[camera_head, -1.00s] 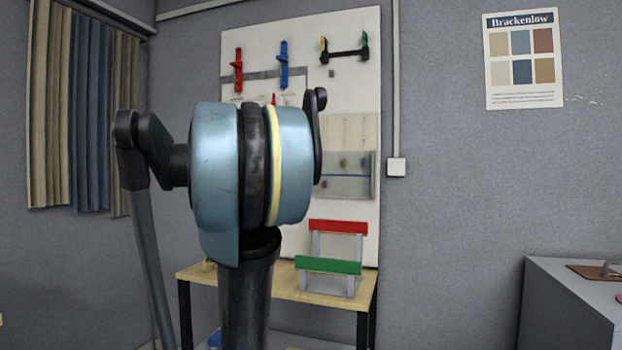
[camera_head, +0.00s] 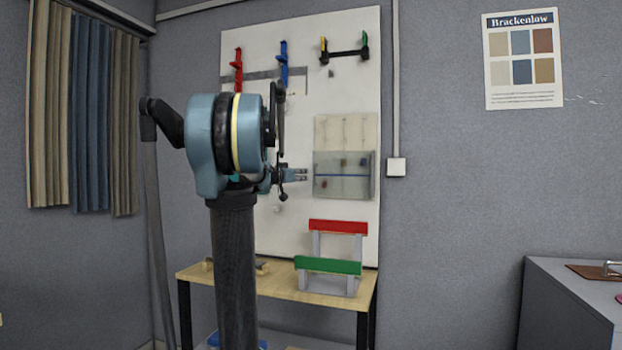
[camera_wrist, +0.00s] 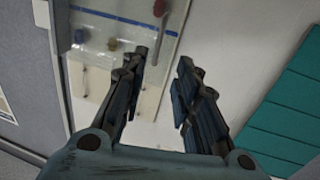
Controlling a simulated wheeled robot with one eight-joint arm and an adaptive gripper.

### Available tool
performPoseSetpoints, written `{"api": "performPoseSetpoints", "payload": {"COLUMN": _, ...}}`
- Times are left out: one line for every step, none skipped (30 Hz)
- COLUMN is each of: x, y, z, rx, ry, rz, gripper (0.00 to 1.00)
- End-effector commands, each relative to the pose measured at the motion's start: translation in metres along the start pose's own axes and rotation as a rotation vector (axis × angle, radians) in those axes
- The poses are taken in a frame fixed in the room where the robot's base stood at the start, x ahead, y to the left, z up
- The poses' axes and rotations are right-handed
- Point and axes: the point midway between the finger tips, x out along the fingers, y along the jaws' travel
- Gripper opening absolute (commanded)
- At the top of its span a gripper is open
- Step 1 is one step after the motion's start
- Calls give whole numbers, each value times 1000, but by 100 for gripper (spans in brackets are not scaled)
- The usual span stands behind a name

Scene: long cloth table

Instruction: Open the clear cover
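The clear cover (camera_head: 343,187) is a see-through panel on the lower right of the white wall board, in front of a beige panel with small coloured pieces. It looks closed, though its exact fit is hard to tell. My gripper (camera_head: 302,175) is just left of the cover in the head view, apart from it. In the wrist view, my gripper (camera_wrist: 163,62) has its two dark fingers spread with nothing between them. Part of the clear cover (camera_wrist: 140,24) shows beyond the left finger, with coloured pieces near it.
A wooden table (camera_head: 270,284) stands below the board with a green-topped rack (camera_head: 328,265) and a red-topped rack (camera_head: 338,227). Red (camera_head: 238,72) and blue (camera_head: 284,65) tools hang above. A teal panel (camera_wrist: 285,105) lies right of my gripper in the wrist view.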

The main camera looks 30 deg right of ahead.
Motion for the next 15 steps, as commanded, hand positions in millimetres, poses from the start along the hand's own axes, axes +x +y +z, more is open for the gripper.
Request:
{"api": "performPoseSetpoints", "payload": {"x": 9, "y": 0, "z": 0, "rx": 0, "ry": 0, "rz": 2, "gripper": 28}}
{"api": "performPoseSetpoints", "payload": {"x": 14, "y": 0, "z": 0, "rx": 0, "ry": 0, "rz": 2, "gripper": 28}}
{"api": "performPoseSetpoints", "payload": {"x": 21, "y": 0, "z": 0, "rx": 0, "ry": 0, "rz": 1, "gripper": 28}}
{"api": "performPoseSetpoints", "payload": {"x": 25, "y": 1, "z": 0, "rx": 0, "ry": 0, "rz": 2, "gripper": 28}}
{"api": "performPoseSetpoints", "payload": {"x": 30, "y": 1, "z": 0, "rx": 0, "ry": 0, "rz": 2, "gripper": 28}}
{"api": "performPoseSetpoints", "payload": {"x": 37, "y": 0, "z": 0, "rx": 0, "ry": 0, "rz": 2, "gripper": 28}}
{"api": "performPoseSetpoints", "payload": {"x": 41, "y": 0, "z": 0, "rx": 0, "ry": 0, "rz": 2, "gripper": 28}}
{"api": "performPoseSetpoints", "payload": {"x": 46, "y": 0, "z": 0, "rx": 0, "ry": 0, "rz": 1, "gripper": 28}}
{"api": "performPoseSetpoints", "payload": {"x": 53, "y": 0, "z": 0, "rx": 0, "ry": 0, "rz": 1, "gripper": 28}}
{"api": "performPoseSetpoints", "payload": {"x": 57, "y": 1, "z": 0, "rx": 0, "ry": 0, "rz": 2, "gripper": 28}}
{"api": "performPoseSetpoints", "payload": {"x": 62, "y": 0, "z": 0, "rx": 0, "ry": 0, "rz": 2, "gripper": 28}}
{"api": "performPoseSetpoints", "payload": {"x": 68, "y": 0, "z": 0, "rx": 0, "ry": 0, "rz": 2, "gripper": 28}}
{"api": "performPoseSetpoints", "payload": {"x": 73, "y": 0, "z": 0, "rx": 0, "ry": 0, "rz": 1, "gripper": 28}}
{"api": "performPoseSetpoints", "payload": {"x": 77, "y": 0, "z": 0, "rx": 0, "ry": 0, "rz": 1, "gripper": 28}}
{"api": "performPoseSetpoints", "payload": {"x": 82, "y": 0, "z": 0, "rx": 0, "ry": -1, "rz": 1, "gripper": 28}}
